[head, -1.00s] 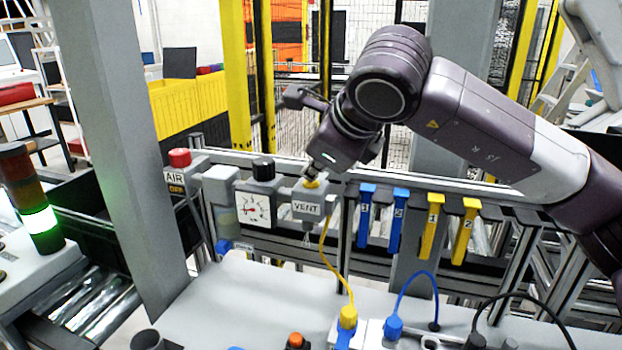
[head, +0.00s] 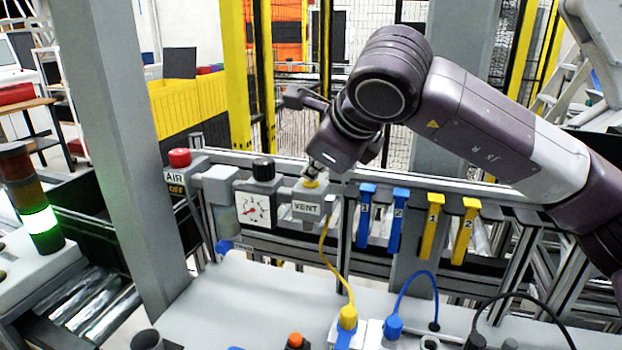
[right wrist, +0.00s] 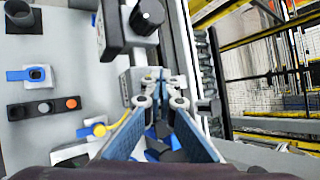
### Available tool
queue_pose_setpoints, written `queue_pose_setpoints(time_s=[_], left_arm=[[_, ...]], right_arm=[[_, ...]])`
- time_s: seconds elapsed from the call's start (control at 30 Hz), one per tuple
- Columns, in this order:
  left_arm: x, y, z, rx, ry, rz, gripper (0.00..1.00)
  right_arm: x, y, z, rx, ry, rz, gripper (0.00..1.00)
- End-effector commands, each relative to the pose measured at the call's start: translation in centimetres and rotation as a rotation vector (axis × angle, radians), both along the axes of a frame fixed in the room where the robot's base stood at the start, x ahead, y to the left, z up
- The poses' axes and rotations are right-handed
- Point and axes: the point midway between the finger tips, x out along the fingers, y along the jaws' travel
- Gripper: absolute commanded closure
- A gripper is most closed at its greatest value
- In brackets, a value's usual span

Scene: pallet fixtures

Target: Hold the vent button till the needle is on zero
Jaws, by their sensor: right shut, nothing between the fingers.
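The grey VENT block (head: 307,205) carries a yellow vent button (head: 311,183) on its top. My right gripper (head: 314,172) is shut and empty, pointing down with its tips at the button. They appear to touch it and hide part of it. In the right wrist view the fingers (right wrist: 160,84) converge over the block, and the button is hidden behind them. The white gauge (head: 253,209) left of the VENT block has a red needle pointing to the lower left. The exact reading is too small to tell. My left gripper is out of view.
A black knob (head: 263,169) sits above the gauge. A red AIR button (head: 179,158) with an OFF label is farther left. Blue and yellow numbered tags (head: 432,228) hang to the right. A yellow cable (head: 338,275) hangs below the VENT block. A grey post (head: 130,150) stands at left.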

Motion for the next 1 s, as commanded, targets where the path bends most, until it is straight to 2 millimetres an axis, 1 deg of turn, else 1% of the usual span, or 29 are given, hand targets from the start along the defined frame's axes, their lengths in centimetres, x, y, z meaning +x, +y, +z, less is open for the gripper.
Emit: queue_pose_setpoints(time_s=[0.17, 0.53, 0.87, 1.0], left_arm=[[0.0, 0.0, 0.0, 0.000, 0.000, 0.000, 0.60], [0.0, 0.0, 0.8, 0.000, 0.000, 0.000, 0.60], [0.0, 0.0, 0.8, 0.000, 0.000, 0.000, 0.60], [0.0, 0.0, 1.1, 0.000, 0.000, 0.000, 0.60]], right_arm=[[0.0, 0.0, -0.2, -0.002, 0.004, 0.000, 1.00], [0.0, 0.0, 1.7, -0.001, 0.003, 0.000, 1.00], [0.1, 0.0, 1.8, -0.001, 0.001, 0.000, 1.00], [0.1, 0.0, 2.4, 0.000, 0.000, 0.000, 1.00]])
